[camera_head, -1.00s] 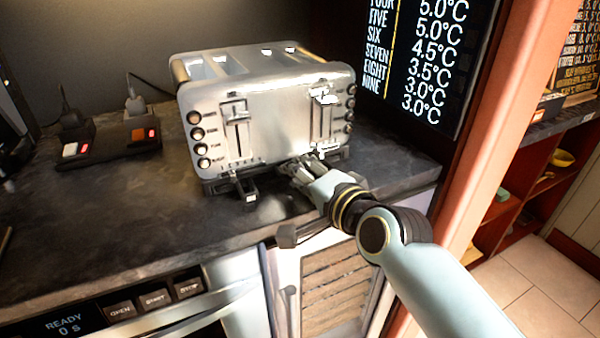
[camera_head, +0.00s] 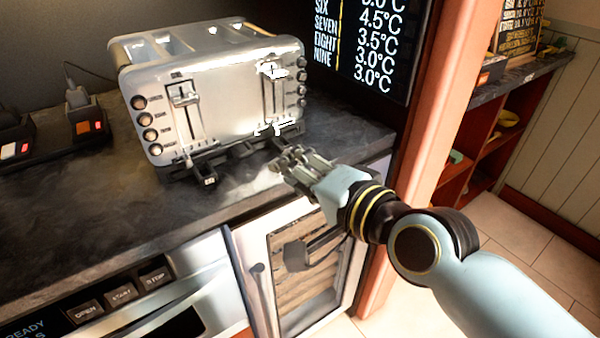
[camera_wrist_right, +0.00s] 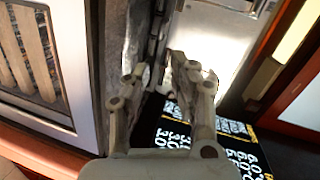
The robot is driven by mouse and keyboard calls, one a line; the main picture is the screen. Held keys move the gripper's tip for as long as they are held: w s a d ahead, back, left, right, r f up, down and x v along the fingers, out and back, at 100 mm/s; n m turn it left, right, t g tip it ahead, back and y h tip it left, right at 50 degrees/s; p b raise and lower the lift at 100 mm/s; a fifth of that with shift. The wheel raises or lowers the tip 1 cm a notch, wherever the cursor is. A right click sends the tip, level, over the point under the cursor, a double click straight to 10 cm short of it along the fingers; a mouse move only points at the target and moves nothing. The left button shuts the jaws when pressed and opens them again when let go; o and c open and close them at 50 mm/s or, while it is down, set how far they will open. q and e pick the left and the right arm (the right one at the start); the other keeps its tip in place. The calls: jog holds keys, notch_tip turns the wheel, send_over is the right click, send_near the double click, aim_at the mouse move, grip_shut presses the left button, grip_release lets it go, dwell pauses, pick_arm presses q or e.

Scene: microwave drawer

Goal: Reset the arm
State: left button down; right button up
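My right gripper (camera_head: 287,163) is in front of the toaster's lower right corner, over the counter's front edge, clear of the toaster. It is empty, and its fingers stand apart in the right wrist view (camera_wrist_right: 160,72). The silver toaster (camera_head: 222,95) stands on the dark counter (camera_head: 80,215), with slots on top and two lever tracks and several knobs on its front. The toaster front also shows in the right wrist view (camera_wrist_right: 210,40). My left gripper is out of view.
A power strip (camera_head: 85,125) with plugs lies left of the toaster. A cabinet door with a slatted panel (camera_head: 300,270) and an appliance with OPEN, START and STOP buttons (camera_head: 120,295) are below the counter.

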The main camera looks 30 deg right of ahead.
jog(key=shift+v, duration=0.8)
jog(key=shift+g, duration=0.4)
jog(key=f, duration=0.2)
jog(key=f+b, duration=0.1)
jog(key=f, duration=0.1)
jog(key=w+f, duration=0.1)
jog(key=f, duration=0.1)
jog(key=shift+d+f+b, duration=0.1)
jog(key=shift+d+b, duration=0.1)
jog(key=shift+b, duration=0.1)
jog(key=s+d+f+n+g+b, duration=0.15)
jog(key=s+f, duration=0.25)
jog(key=f, duration=0.7)
jog(key=s+d+f+n+g+h, duration=0.1)
jog(key=s+f+n+g, duration=0.2)
jog(key=f, duration=0.7)
jog(key=s+d+f+n+g+b, duration=0.15)
jog(key=s+f, duration=0.25)
jog(key=f, duration=0.7)
jog(key=s+d+f+n+g, duration=0.2)
jog(key=s+f, duration=0.3)
jog(key=s, duration=0.4)
jog(key=s+d+f+n+g+h, duration=0.1)
jog(key=s+f+n+g, duration=0.2)
jog(key=s, duration=0.6)
jog(key=s+d+f+n+g, duration=0.2)
jog(key=s+f+n, duration=0.1)
jog(key=s+f, duration=0.4)
jog(key=shift+s+d+g+h, duration=0.3)
jog(key=shift+s, duration=0.7)
